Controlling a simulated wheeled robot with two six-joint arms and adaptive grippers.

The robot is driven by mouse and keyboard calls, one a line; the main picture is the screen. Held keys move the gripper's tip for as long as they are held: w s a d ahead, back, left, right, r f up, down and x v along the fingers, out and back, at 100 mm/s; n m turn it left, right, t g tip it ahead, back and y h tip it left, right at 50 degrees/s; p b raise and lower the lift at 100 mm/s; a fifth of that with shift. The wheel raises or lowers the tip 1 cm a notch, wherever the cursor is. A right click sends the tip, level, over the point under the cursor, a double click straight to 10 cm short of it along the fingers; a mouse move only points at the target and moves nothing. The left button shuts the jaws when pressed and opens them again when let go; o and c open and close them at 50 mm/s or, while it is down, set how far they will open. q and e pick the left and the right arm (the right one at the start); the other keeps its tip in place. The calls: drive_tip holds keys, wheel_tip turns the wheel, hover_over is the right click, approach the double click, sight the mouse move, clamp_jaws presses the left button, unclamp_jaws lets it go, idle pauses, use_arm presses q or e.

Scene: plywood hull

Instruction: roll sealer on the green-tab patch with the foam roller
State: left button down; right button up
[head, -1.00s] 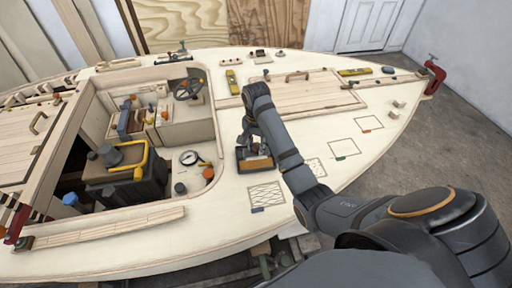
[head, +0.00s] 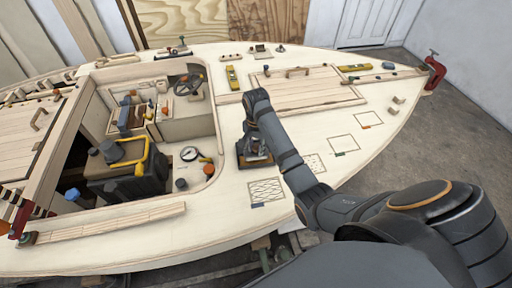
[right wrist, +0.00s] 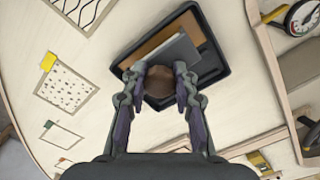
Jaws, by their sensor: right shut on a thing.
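My right gripper (head: 253,146) is over a dark tray (head: 240,158) on the pale deck. In the right wrist view the gripper (right wrist: 160,92) is shut on a round brown handle, which I take to be the foam roller's (right wrist: 160,82). A flat grey part (right wrist: 180,56) shows just beyond it, over the tray (right wrist: 212,62) with its amber-brown area; whether roller and tray touch is unclear. The green-tab patch (head: 341,143) is a plain outlined rectangle right of the arm; it also shows in the right wrist view (right wrist: 62,136). My left gripper is out of view.
A hatched patch with a blue tab (head: 266,190) and a dotted patch (head: 314,163) lie nearby. The open cockpit with a gauge (head: 190,154) is left of the tray.

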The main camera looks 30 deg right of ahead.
sight(256, 147)
drive_tip(key=shift+f, duration=0.35)
idle(0.3)
drive_tip(key=shift+s+f+p, duration=0.1)
drive_tip(key=shift+f+p, duration=0.05)
drive_tip(key=shift+p, duration=0.5)
idle(2.1)
wheel_tip(256, 147, up, 8)
drive_tip(key=p, duration=1)
drive_tip(key=shift+r, duration=0.2)
drive_tip(key=shift+f, duration=0.1)
